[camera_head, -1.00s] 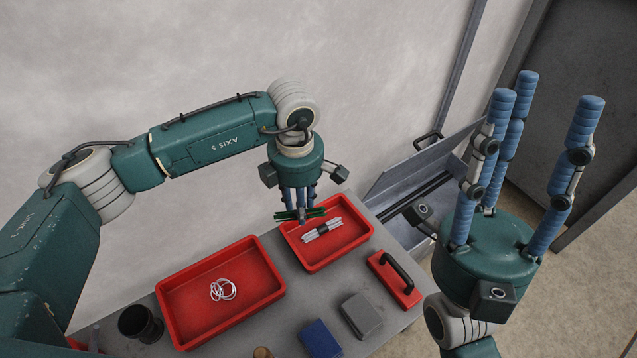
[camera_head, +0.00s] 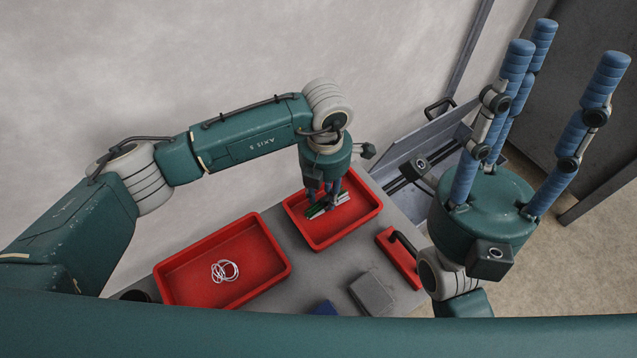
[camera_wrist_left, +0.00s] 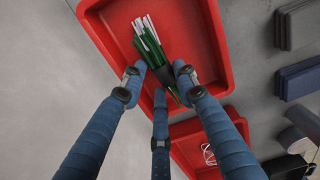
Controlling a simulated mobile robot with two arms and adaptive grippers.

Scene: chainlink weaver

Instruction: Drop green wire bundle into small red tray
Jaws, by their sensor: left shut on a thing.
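The small red tray (camera_head: 332,232) stands at the back right of the bench; its red floor also shows in the left wrist view (camera_wrist_left: 112,25). My left gripper (camera_head: 322,197) points down over the tray with its fingers closed around the green wire bundle (camera_head: 316,211). In the left wrist view the green bundle (camera_wrist_left: 152,68) lies between the blue fingers, beside or over a white wire bundle (camera_wrist_left: 147,28). I cannot tell whether the green bundle touches the tray floor. My right gripper (camera_head: 555,62) points up, fingers spread and empty, away from the bench.
A larger red tray (camera_head: 190,280) with a coiled white wire (camera_head: 225,271) is on the left. A grey block (camera_head: 371,293), a blue block (camera_head: 325,308) and a red item with a black handle (camera_head: 399,258) lie in front. My own arm blocks the near edge.

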